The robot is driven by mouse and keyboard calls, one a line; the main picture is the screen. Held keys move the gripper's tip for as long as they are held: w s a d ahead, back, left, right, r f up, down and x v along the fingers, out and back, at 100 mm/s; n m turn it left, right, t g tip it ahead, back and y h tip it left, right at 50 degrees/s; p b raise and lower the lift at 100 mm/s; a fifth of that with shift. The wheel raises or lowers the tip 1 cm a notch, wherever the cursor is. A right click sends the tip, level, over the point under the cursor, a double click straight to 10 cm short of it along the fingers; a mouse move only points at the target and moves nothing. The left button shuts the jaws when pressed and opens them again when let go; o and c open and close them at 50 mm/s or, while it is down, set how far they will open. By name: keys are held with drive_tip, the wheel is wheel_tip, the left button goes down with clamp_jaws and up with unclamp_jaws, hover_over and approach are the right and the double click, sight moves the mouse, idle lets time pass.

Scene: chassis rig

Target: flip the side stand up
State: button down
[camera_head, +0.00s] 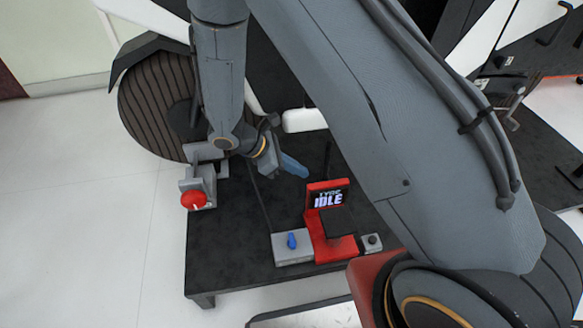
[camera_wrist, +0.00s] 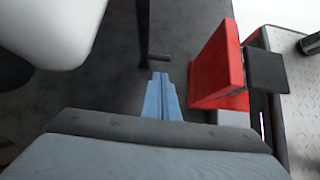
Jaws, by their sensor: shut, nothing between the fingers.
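My gripper (camera_head: 293,166) reaches down over the dark platform with its blue fingers closed together. In the wrist view the closed fingertips (camera_wrist: 160,76) point at a thin dark bar (camera_wrist: 143,30) with a short peg sticking out to the right at its lower end. This bar looks like the side stand, hanging down towards the platform. The fingertips appear just below the peg in the picture; I cannot tell whether they touch it. In the head view a thin dark rod (camera_head: 327,152), perhaps the same stand, is right of the fingers. The vehicle's dark ribbed wheel (camera_head: 158,105) is partly behind my arm.
A red stand with a display reading "IDLE" (camera_head: 328,198) is close to the right of my gripper. A grey box with a blue knob (camera_head: 292,242) sits at the front. A red button (camera_head: 193,199) is at the platform's left edge. A white body part (camera_wrist: 65,30) hangs upper left.

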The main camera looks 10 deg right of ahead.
sight(319, 178)
drive_tip(key=b+x, duration=0.2)
drive_tip(key=x, duration=0.4)
drive_tip(key=shift+d+f+b, duration=0.1)
drive_tip(key=shift+d+b, duration=0.15)
drive_tip(key=shift+b, duration=0.1)
drive_tip(key=shift+d+f+b, duration=0.4)
drive_tip(key=shift+d+b, duration=0.05)
drive_tip(key=shift+d, duration=0.35)
